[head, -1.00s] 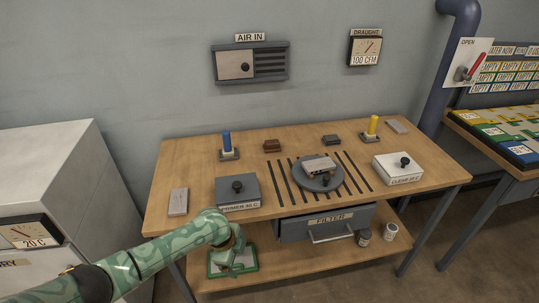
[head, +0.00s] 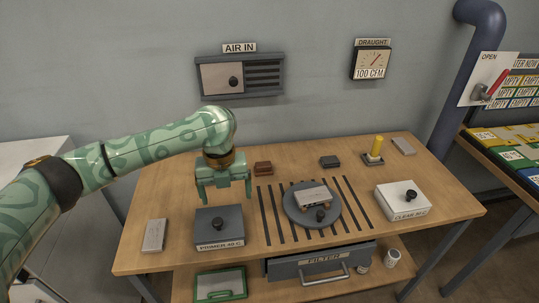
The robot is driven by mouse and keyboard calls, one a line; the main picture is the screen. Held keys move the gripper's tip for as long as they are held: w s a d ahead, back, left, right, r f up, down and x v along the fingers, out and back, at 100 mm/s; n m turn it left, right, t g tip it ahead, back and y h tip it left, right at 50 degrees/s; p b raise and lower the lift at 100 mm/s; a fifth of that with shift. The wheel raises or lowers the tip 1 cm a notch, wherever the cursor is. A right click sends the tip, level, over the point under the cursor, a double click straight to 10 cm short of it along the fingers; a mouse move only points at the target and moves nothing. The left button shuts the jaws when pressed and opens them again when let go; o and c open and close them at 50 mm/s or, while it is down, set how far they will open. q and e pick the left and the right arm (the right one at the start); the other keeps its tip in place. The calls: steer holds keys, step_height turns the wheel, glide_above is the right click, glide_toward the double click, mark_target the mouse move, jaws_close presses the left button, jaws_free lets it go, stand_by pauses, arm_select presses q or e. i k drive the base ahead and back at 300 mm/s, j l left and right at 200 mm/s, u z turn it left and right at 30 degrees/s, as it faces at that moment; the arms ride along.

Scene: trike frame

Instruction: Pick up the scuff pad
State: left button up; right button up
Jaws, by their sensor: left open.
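No label marks the scuff pad. A small reddish-brown block (head: 263,168) and a small dark grey block (head: 330,161) lie apart at the back of the wooden bench; I cannot tell for sure which is the pad. My left gripper (head: 224,198) is open and empty, its fingers pointing down. It hangs behind and above the grey PRIMER box (head: 219,226), to the left of the reddish-brown block and apart from it. The blue bottle is hidden behind my left arm. My right gripper is not in view.
A round turntable (head: 300,216) holding a grey metal piece sits over dark slots mid-bench. Grey flat blocks lie at the left (head: 154,235) and back right (head: 403,146). A green tray (head: 221,284) sits below.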

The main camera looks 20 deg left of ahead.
mark_target(264, 168)
steer(key=i, duration=0.95)
